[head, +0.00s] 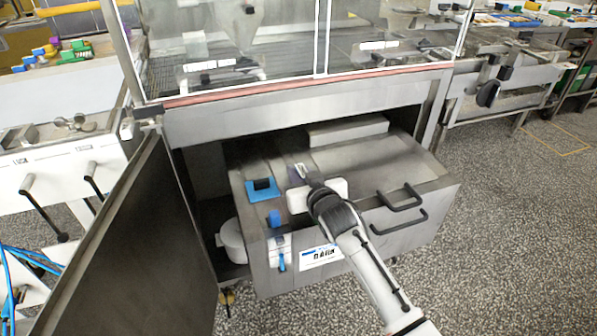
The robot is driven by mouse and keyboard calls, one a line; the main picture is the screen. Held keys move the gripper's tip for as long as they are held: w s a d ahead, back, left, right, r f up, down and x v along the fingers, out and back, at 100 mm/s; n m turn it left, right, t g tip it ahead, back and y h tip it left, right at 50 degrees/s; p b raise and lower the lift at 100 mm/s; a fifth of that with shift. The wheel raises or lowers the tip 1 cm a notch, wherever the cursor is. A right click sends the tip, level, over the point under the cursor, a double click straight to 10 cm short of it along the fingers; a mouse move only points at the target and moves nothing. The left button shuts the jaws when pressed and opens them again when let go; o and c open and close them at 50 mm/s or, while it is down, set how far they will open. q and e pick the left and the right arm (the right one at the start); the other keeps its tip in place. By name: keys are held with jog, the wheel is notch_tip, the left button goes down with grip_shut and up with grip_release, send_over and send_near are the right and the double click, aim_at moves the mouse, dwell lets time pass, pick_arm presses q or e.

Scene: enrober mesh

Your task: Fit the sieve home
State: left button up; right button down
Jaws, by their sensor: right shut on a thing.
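My right gripper (301,170) reaches in from the lower right over the top of a pulled-out steel unit (400,165). It is shut on a small grey thing at its fingertips, which the picture is too blurred to make out. I cannot tell for sure which thing is the sieve. A blue square piece with a dark block on it (262,189) lies on the unit's top, left of the gripper and apart from it. A smaller blue piece (274,218) sits nearer the unit's front edge. My left gripper is not in view.
An open steel door (125,240) stands at the left. Black handles (398,210) stick out from the unit's front at right. A white round container (232,240) stands in the cabinet, left of the unit. A glazed machine (300,45) stands above. Speckled floor is clear at right.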

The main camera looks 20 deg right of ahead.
jog(key=shift+s+f, duration=0.1)
jog(key=shift+f, duration=0.35)
jog(key=c, duration=1.6)
grip_release()
jog(key=shift+s+f, duration=0.1)
jog(key=shift+f, duration=0.05)
jog(key=v, duration=0.3)
jog(key=p+v, duration=0.1)
jog(key=v, duration=0.2)
jog(key=r+v, duration=0.1)
jog(key=v, duration=0.2)
jog(key=shift+s+r, duration=0.1)
jog(key=shift+s, duration=0.1)
jog(key=shift+s+r, duration=0.15)
jog(key=shift+s, duration=0.1)
jog(key=shift+w, duration=0.1)
